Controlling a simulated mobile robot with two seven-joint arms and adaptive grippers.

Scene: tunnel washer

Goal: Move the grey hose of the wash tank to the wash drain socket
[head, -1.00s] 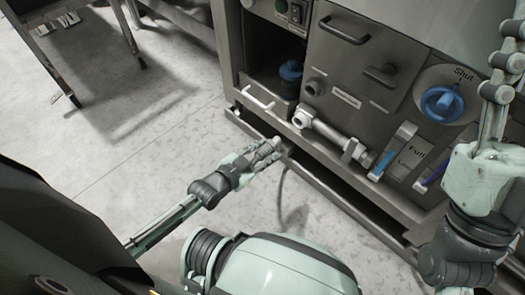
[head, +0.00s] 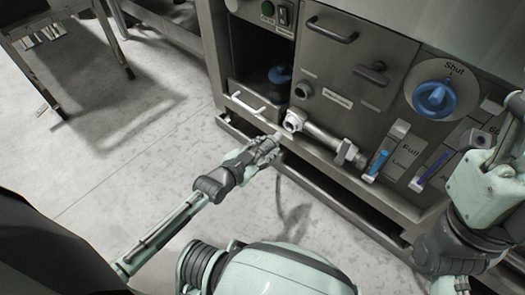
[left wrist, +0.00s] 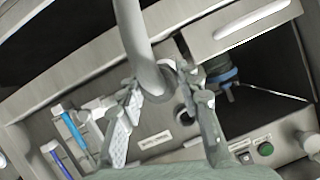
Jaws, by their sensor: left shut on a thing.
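My left gripper (head: 264,150) is shut on the grey hose, low in front of the machine's lower front panel. In the left wrist view the grey hose (left wrist: 133,35) comes down from the top to its end between the two fingers (left wrist: 168,105). In the head view the hose hangs toward the floor below the gripper (head: 280,190). My right gripper is out of frame.
A metal elbow pipe (head: 322,138) lies along the panel just right of the gripper. A blue dial marked Shut (head: 434,98) and blue-handled levers (head: 377,162) are further right.

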